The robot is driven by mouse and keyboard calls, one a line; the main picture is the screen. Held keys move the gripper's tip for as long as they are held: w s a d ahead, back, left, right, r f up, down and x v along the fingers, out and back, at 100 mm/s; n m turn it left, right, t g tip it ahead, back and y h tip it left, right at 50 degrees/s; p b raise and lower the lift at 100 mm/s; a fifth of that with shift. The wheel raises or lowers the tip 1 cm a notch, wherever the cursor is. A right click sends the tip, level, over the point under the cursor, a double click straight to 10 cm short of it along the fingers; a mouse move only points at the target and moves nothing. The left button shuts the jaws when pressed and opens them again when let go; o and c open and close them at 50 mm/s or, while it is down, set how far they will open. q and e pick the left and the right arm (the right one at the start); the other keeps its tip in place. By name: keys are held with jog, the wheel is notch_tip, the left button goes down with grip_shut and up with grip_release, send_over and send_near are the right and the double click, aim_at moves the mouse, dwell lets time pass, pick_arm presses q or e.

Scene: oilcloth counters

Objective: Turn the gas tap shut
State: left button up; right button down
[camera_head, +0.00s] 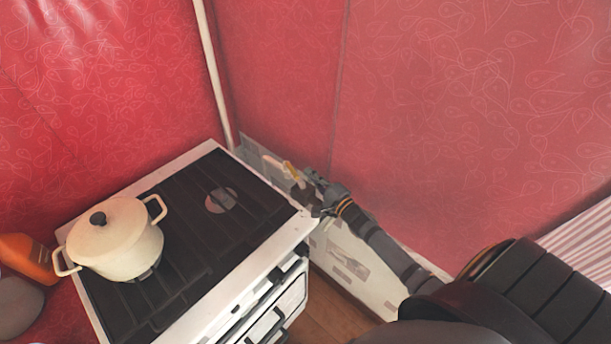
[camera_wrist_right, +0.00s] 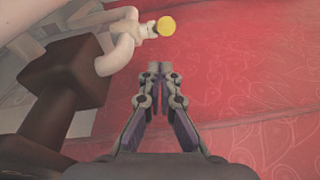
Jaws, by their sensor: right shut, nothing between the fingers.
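The gas tap shows as a small yellow handle (camera_head: 291,170) beside the back right of the stove, low against the wall. In the right wrist view its round yellow end (camera_wrist_right: 167,26) sits on a pale tap body (camera_wrist_right: 121,52). My right gripper (camera_head: 309,175) is just to the right of the handle. In the wrist view the right gripper's fingertips (camera_wrist_right: 160,68) are together with nothing between them, a little below the yellow end and apart from it. My left gripper is not in view.
A dark brown block (camera_wrist_right: 65,90) stands left of the fingers in the wrist view. The stove (camera_head: 255,270) carries a cream pot (camera_head: 115,240). An orange bottle (camera_head: 27,258) lies at the far left. Red patterned wall (camera_head: 440,110) is behind my right arm.

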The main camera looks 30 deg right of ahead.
aim_at(292, 170)
jog(key=shift+a+r, duration=0.2)
jog(key=shift+a, duration=0.3)
jog(key=shift+a+r, duration=0.2)
jog(key=shift+a, duration=0.45)
jog(key=shift+f, duration=0.1)
pick_arm(q)
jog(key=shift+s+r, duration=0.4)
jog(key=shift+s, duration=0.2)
jog(key=shift+p, duration=0.3)
pick_arm(e)
jog(key=a+p, duration=0.1)
jog(key=p, duration=0.1)
jog(key=a+p, duration=0.1)
jog(key=p, duration=0.1)
jog(key=shift+s+a+r, duration=0.1)
jog(key=shift+a+r, duration=0.05)
jog(key=shift+r, duration=0.25)
jog(key=shift+a+f+p, duration=0.25)
jog(key=shift+a+p, duration=0.05)
jog(key=shift+a, duration=0.3)
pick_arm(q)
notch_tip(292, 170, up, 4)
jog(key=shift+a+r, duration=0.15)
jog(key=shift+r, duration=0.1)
pick_arm(e)
jog(key=shift+f, duration=0.15)
